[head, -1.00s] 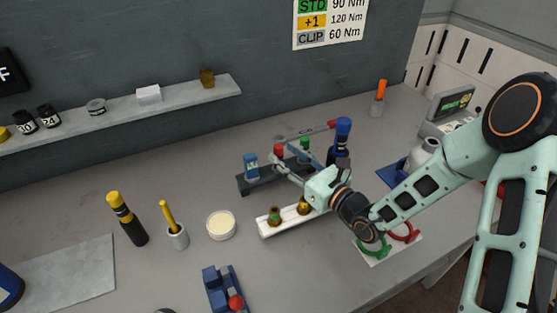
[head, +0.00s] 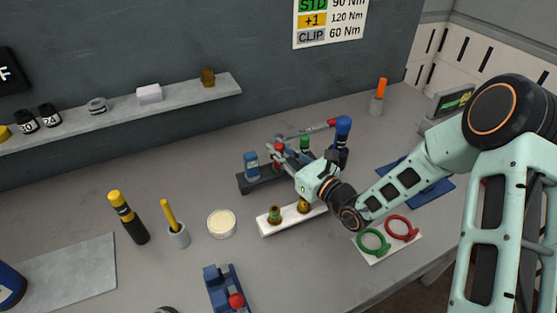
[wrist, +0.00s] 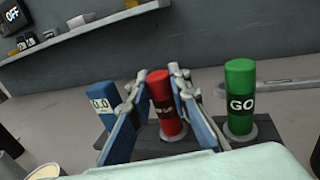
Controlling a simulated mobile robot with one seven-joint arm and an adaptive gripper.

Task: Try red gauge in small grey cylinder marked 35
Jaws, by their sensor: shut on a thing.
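The red gauge (wrist: 164,90) stands upright in a dark stand (wrist: 160,143) in the wrist view, between a blue gauge (wrist: 102,102) and a green gauge (wrist: 240,85) marked GO. My gripper (wrist: 160,97) is shut on the red gauge, with one finger at each side. In the head view, my gripper (head: 285,155) reaches over the stand and partly hides the red gauge. I cannot make out a grey cylinder marked 35 now; my arm covers part of the right side.
A white block (head: 264,229) with brass fittings lies in front of the stand. A tall dark-blue tool (head: 343,140) stands close at its right. A white plate (head: 377,260) with green and red rings lies nearer.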

